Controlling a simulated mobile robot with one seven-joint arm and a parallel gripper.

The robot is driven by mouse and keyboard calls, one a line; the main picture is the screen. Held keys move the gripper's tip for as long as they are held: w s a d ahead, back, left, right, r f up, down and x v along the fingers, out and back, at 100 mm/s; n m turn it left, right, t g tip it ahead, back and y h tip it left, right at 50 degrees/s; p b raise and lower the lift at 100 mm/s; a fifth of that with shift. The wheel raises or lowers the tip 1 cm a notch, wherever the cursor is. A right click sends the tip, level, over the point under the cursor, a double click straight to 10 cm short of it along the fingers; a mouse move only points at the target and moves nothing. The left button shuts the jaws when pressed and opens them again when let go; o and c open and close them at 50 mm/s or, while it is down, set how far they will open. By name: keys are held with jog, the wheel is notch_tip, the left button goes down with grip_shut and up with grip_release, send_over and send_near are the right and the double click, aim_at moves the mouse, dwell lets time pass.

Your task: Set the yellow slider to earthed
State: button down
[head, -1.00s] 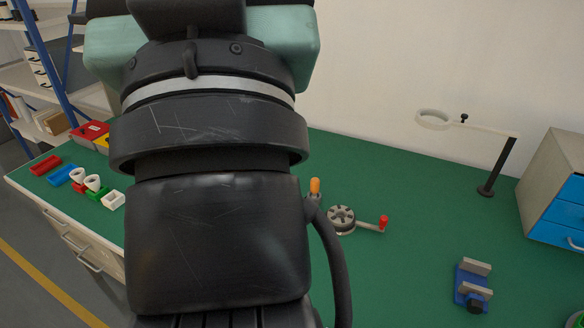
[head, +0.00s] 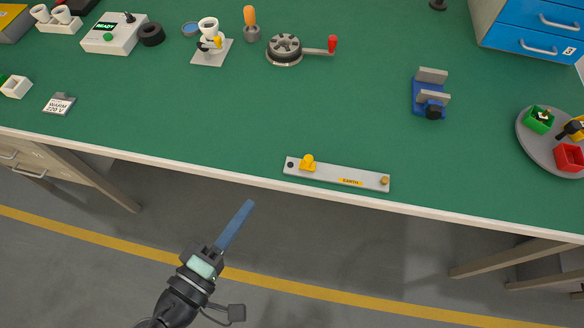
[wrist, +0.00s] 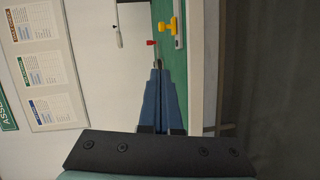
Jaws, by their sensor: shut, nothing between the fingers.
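The yellow slider (head: 308,162) sits near the left end of a grey metal bar (head: 325,175) at the table's front edge. A small yellow label reading EARTH (head: 350,182) and a brass-coloured knob (head: 384,180) are towards the bar's right end. The slider also shows in the wrist view (wrist: 168,28). My gripper (head: 249,205) is shut and empty, its blue fingers pointing up towards the table. It is in front of the table edge, left of and apart from the slider.
A crank wheel with a red handle (head: 285,48), a blue vise (head: 431,95) and a grey round tray (head: 545,145) stand farther back on the green table (head: 210,115). A WARM 220 V sign (head: 60,103) is at left. The table around the bar is clear.

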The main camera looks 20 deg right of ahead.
jog(key=x, duration=0.4)
jog(key=s+d+x, duration=0.1)
jog(key=x, duration=0.3)
jog(key=p+x, duration=0.1)
jog(key=x, duration=0.3)
jog(key=shift+s+d+f, duration=0.1)
jog(key=shift+s+d, duration=0.1)
jog(key=shift+s, duration=0.05)
jog(key=shift+d+f, duration=0.15)
jog(key=shift+d, duration=0.35)
jog(key=s+d, duration=0.2)
jog(key=d, duration=0.2)
jog(key=s+d, duration=0.6)
jog(key=d, duration=0.1)
jog(key=shift+d, duration=0.3)
jog(key=shift+w, duration=0.1)
